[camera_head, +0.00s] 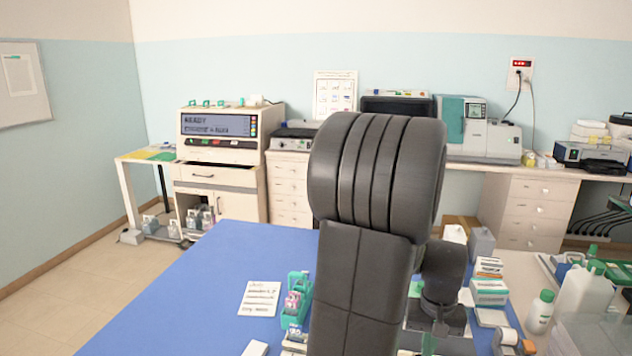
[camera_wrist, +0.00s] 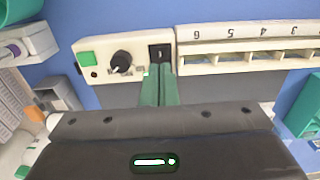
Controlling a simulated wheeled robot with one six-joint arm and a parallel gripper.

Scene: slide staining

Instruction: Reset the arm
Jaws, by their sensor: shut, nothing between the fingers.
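My gripper (camera_wrist: 160,72) shows in the wrist view as two green fingers pressed together, shut and empty. Its tips are just below a black rocker switch (camera_wrist: 161,53) on a cream control panel (camera_wrist: 138,66); I cannot tell whether they touch it. The panel also has a green square button (camera_wrist: 88,58) and a black knob (camera_wrist: 121,61). In the head view my large dark arm fills the middle and hides much of the bench behind it.
A cream numbered rack (camera_wrist: 250,33) adjoins the panel. The blue mat (camera_head: 190,285) is clear at left, with a paper sheet (camera_head: 260,298) and a green holder (camera_head: 297,298) near my arm. Boxes (camera_head: 489,290) and a white bottle (camera_head: 540,311) stand at right.

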